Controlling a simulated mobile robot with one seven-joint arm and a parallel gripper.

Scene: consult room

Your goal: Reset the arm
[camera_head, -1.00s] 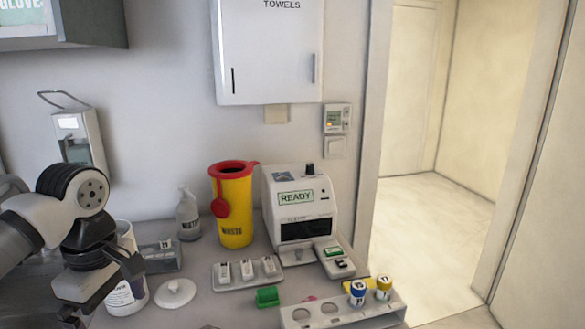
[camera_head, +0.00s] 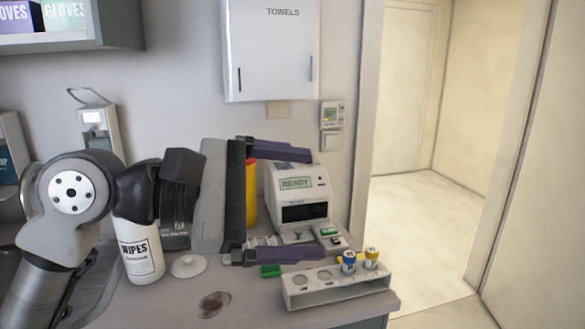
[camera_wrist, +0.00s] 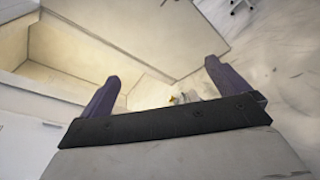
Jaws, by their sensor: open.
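My gripper (camera_head: 300,204) is in the middle of the head view, raised above the counter and pointing right. Its two purple fingers are spread wide apart with nothing between them. In the wrist view the fingers (camera_wrist: 160,84) also stand apart and empty, with floor and walls beyond. My arm reaches in from the left of the head view. The gripper hides most of the yellow waste bin (camera_head: 251,192) and part of the white analyser (camera_head: 299,184) with its READY screen.
A white WIPES tub (camera_head: 140,252), its round lid (camera_head: 189,266), a brown stain (camera_head: 214,304) and a green block (camera_head: 270,271) are on the counter (camera_head: 245,305). A white rack (camera_head: 338,287) holds blue-capped and yellow-capped tubes at the right edge. A doorway (camera_head: 430,190) opens beyond.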

